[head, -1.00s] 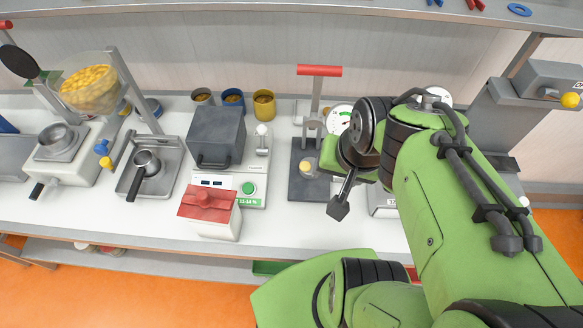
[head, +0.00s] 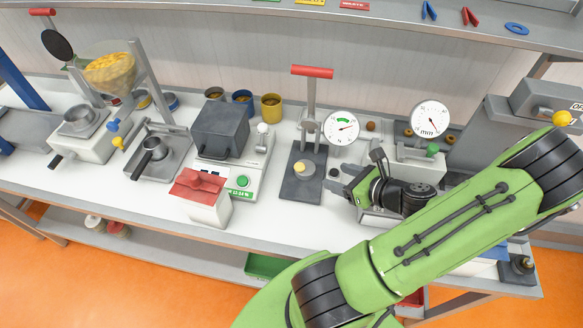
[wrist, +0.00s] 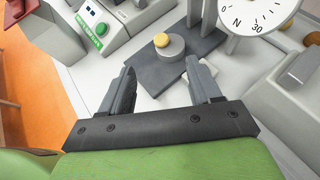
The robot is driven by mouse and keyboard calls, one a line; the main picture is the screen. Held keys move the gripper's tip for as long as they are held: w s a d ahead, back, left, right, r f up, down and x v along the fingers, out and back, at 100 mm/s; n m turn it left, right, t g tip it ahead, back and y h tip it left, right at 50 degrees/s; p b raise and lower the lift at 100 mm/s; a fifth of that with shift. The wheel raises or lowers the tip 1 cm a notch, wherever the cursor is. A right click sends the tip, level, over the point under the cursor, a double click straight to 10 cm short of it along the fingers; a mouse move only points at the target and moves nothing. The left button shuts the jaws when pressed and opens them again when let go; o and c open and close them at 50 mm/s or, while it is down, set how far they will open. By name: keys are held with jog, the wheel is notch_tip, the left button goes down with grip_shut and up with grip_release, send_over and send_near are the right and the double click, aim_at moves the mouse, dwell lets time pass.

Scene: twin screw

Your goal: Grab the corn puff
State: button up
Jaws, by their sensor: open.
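The corn puff (head: 303,165) is a small yellow round piece on the grey round pedestal of the lever press, whose dark base plate (head: 300,189) lies on the white bench. The wrist view also shows the corn puff (wrist: 161,40) on top of its pedestal, straight ahead beyond the fingertips. My gripper (head: 336,179) is just right of the press and points left toward it. In the wrist view my gripper (wrist: 160,68) has its two dark fingers wide apart with nothing between them, and they are apart from the corn puff.
The press has an upright column with a red handle (head: 312,71). A round dial (head: 342,127) stands behind it at right, and another dial (head: 430,118) stands farther right. A scale with a grey box (head: 219,131) and a red-lidded box (head: 199,186) are to the left.

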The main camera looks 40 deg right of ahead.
aim_at(303, 168)
jog(key=b+x, duration=0.1)
jog(key=x, duration=1.4)
jog(key=shift+s, duration=0.15)
jog(key=shift+c, duration=0.4)
jog(key=c, duration=0.8)
